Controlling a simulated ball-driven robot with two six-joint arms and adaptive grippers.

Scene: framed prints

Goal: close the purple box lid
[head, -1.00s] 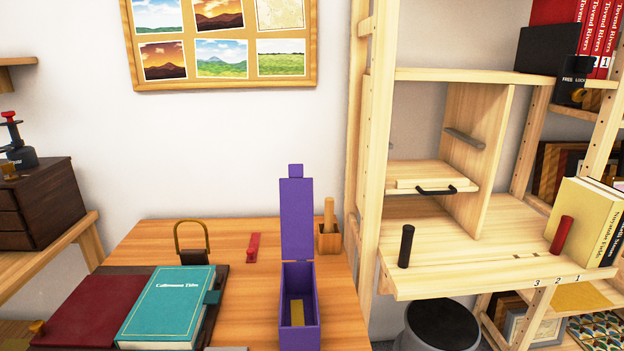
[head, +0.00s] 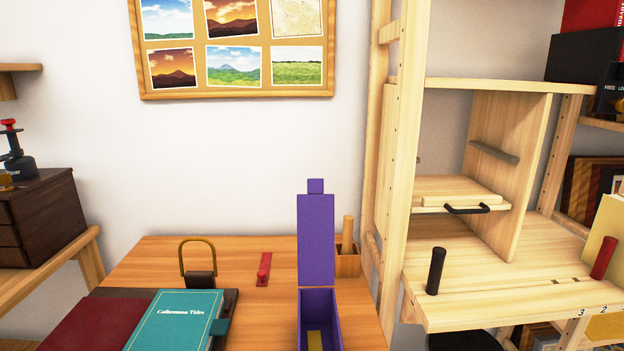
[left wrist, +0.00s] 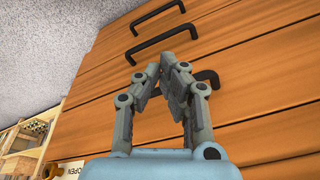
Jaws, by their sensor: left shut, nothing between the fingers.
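The purple box (head: 336,320) stands on the wooden table, with a yellowish piece lying inside it. Its purple lid (head: 316,240) is open and upright at the back of the box, with a small tab on top. My left gripper (left wrist: 168,68) shows in the left wrist view, shut and empty, in front of a wooden drawer front with black handles. It is not in the head view, and the box is not in the left wrist view. My right gripper is in neither view.
A teal book (head: 175,318) lies left of the box. A pale shelf unit (head: 470,310) with a black cylinder (head: 435,271) stands at right. Black drawer handles (left wrist: 159,42) are close to my left gripper.

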